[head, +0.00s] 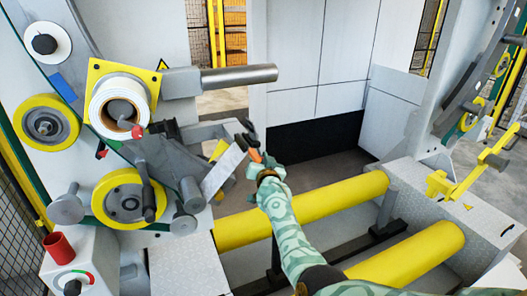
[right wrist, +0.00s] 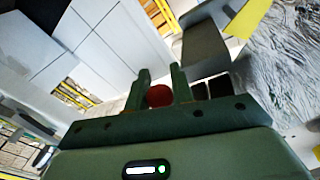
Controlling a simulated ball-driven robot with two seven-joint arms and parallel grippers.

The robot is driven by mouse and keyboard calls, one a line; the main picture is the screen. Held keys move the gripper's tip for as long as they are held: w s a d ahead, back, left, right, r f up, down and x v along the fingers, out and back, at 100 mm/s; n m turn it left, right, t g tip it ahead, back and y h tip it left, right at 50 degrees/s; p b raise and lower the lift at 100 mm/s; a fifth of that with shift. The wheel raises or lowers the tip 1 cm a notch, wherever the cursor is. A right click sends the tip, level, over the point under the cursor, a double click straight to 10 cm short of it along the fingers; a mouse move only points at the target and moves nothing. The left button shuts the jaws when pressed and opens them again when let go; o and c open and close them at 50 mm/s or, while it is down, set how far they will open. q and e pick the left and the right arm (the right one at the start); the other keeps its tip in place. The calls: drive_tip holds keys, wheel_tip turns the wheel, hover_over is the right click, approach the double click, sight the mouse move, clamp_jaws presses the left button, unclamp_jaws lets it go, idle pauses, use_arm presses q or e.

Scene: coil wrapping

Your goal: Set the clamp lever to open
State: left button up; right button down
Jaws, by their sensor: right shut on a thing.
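My right gripper (head: 250,143) reaches in from the bottom right to the space beside the machine, below the grey bar. In the right wrist view its two fingers (right wrist: 161,88) are close together on a red rounded knob (right wrist: 159,95), which I take as the end of the clamp lever. In the head view an orange-red piece (head: 256,157) shows at the gripper; the lever's shaft and pivot are hard to make out. Another red knob (head: 138,132) sits on a dark arm near the white roll, apart from the gripper. My left gripper is not in view.
Two yellow rollers (head: 300,212) (head: 410,257) lie below. A red cylinder (head: 58,247) stands on the control box.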

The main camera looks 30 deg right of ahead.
drive_tip(key=shift+a+m+p, duration=0.4)
drive_tip(key=shift+a+m, duration=0.1)
drive_tip(key=shift+m, duration=0.3)
drive_tip(key=c, duration=1.2)
unclamp_jaws()
drive_tip(key=shift+c, duration=0.2)
drive_tip(key=p+v, duration=1.4)
drive_tip(key=v, duration=0.2)
drive_tip(key=shift+p, duration=0.3)
drive_tip(key=shift+s+a, duration=0.1)
